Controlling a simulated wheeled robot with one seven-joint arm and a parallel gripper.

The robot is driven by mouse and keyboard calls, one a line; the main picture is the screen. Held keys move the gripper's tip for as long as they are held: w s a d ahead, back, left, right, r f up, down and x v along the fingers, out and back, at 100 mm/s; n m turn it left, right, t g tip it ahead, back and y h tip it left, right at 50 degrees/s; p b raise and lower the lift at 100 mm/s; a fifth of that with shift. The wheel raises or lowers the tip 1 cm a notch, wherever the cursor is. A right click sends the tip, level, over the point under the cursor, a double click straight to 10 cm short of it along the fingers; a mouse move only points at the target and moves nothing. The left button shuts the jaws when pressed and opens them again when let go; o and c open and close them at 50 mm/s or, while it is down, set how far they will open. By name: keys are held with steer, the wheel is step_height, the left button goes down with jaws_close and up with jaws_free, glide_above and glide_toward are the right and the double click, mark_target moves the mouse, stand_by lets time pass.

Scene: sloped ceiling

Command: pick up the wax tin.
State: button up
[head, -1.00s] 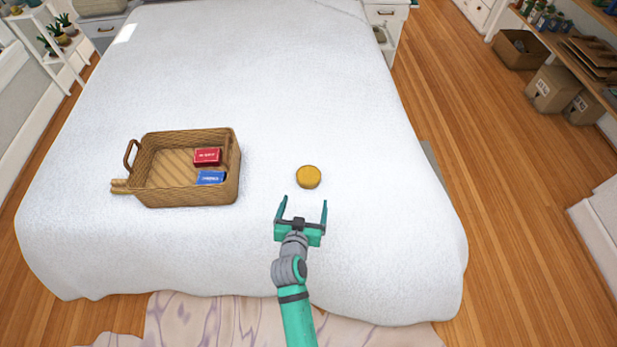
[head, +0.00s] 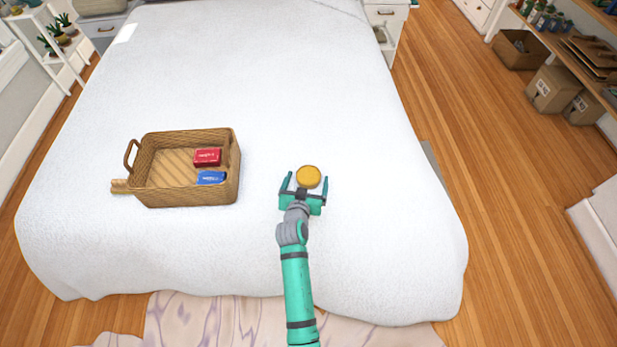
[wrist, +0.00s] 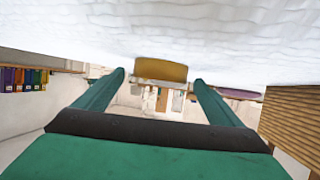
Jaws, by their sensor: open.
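The wax tin (head: 308,176) is a round, flat, yellow-orange tin lying on the white bed. My gripper (head: 307,182) is open, with its two teal fingers pointing away toward the tin. In the head view the tin appears at the mouth of the fingers, between their tips. In the wrist view the tin (wrist: 161,69) shows upside down against the white cover, between and just beyond the fingertips (wrist: 159,76). I cannot tell whether either finger touches it.
A wicker basket (head: 137,174) stands on the bed to the left, holding a red box (head: 207,157) and a blue box (head: 211,178). The white bed cover (head: 270,80) is clear beyond and right of the tin.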

steer(key=shift+x, duration=0.9)
steer(key=c, duration=1.3)
